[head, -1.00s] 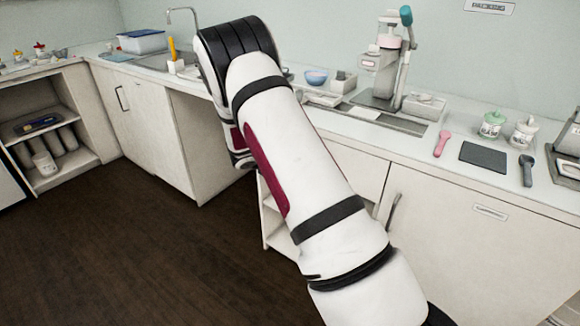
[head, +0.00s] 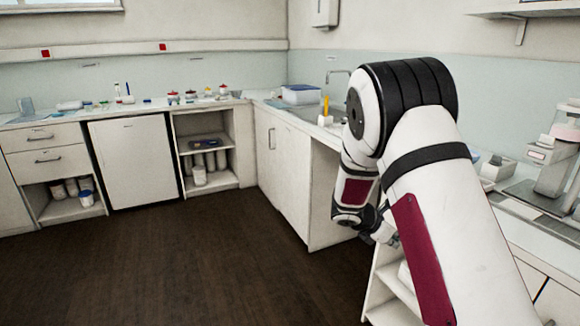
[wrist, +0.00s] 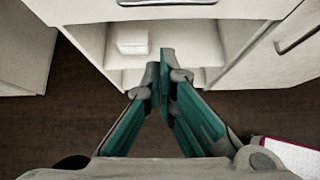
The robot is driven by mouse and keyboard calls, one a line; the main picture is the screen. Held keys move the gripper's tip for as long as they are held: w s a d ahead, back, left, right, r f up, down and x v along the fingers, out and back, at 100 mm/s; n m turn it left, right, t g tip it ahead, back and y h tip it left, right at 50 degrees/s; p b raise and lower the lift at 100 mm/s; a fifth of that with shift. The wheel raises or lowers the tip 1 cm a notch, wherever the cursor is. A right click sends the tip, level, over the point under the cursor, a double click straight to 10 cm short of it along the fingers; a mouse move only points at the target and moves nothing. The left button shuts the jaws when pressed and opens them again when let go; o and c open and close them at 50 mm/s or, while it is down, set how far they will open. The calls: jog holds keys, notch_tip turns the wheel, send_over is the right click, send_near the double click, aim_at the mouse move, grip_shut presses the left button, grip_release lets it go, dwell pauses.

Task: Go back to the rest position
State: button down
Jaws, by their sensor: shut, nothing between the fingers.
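My gripper (wrist: 160,82) shows in the wrist view with its two teal-sided fingers together at the tips and nothing between them. It points at an open shelf unit (wrist: 205,40) under the counter, where a white box (wrist: 132,40) sits inside. In the head view my arm is bent across the right side, and my gripper (head: 388,238) is small and partly hidden beside the arm, low in front of the counter. The finger state is not clear in the head view.
The counter (head: 262,100) runs along two walls and carries a sink (head: 305,112), a blue-lidded box (head: 301,94) and a grey-white machine (head: 556,160) at right. Open shelves (head: 240,150) hold several white containers. The dark floor (head: 190,265) is clear at left and centre.

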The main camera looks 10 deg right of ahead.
jog(key=s+a+r+m+g+y+p, duration=0.1)
jog(key=s+a+r+m+y+p, duration=0.15)
jog(key=s+r+m, duration=0.6)
jog(key=s+a+r+m+y+p, duration=0.1)
jog(key=s+a+r+m+p, duration=0.25)
jog(key=s+r, duration=0.9)
jog(key=s+a+r+m+y+p, duration=0.1)
jog(key=s+a+r+m+y, duration=0.1)
jog(key=s, duration=0.5)
jog(key=s+a+r+m+t+y+p, duration=0.1)
jog(key=s+a+r+m+y, duration=0.1)
jog(key=s+a+r+m, duration=0.2)
jog(key=s+a+r+m+t+y+p, duration=0.1)
jog(key=s+a+r+m+y+p, duration=0.1)
jog(key=s+a, duration=0.4)
jog(key=s+r+m, duration=0.1)
jog(key=s+r, duration=0.1)
jog(key=s, duration=0.1)
jog(key=shift+s, duration=0.3)
jog(key=shift+r, duration=0.1)
